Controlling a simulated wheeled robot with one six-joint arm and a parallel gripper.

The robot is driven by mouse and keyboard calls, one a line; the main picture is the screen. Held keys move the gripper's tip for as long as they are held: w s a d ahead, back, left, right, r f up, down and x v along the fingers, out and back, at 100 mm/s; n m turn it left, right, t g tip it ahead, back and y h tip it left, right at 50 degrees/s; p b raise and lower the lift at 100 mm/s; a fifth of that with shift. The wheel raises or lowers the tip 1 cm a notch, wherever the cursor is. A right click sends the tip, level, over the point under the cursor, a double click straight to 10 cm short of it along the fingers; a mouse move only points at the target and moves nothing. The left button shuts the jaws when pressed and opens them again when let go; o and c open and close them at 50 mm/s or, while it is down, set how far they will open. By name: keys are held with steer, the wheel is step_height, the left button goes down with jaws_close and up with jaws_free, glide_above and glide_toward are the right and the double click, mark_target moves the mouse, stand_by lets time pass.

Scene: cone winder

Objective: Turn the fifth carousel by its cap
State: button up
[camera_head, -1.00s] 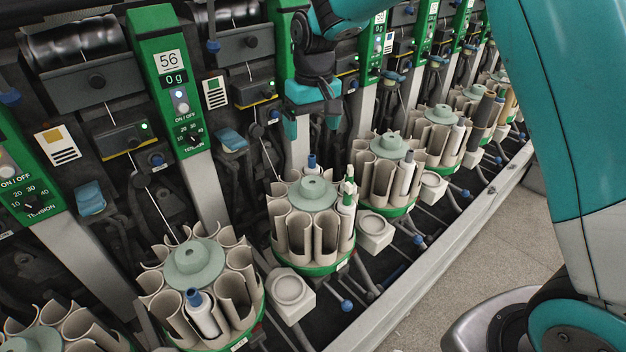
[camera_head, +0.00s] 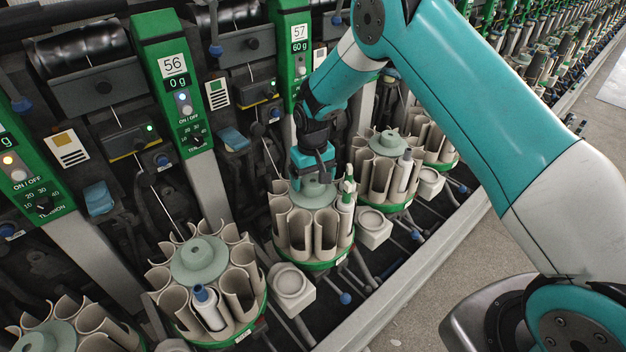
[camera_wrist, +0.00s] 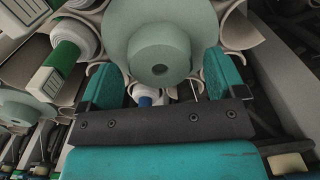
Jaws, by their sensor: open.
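The carousel (camera_head: 316,262) below station 57 has beige pockets, a green base and a pale green round cap (camera_head: 318,196) on top. My gripper (camera_head: 312,174) is directly over this cap, pointing down. In the wrist view my gripper (camera_wrist: 163,72) is open, its teal fingers apart with the cap (camera_wrist: 158,48) showing between and beyond them. I cannot tell whether the fingers touch the cap. A white bobbin with a green top (camera_head: 347,190) stands in a pocket at the right; it also shows in the wrist view (camera_wrist: 62,62). A blue-tipped bobbin (camera_wrist: 145,98) shows between the fingers.
Similar carousels stand on either side, one nearer under station 56 (camera_head: 200,260) and one further right (camera_head: 388,146). White round-topped blocks (camera_head: 292,287) sit between them. Green tension panels (camera_head: 173,80) rise behind. A grey rail (camera_head: 400,290) borders the open floor.

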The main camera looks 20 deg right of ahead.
steer(key=shift+f, duration=1.2)
steer(key=c, duration=1.3)
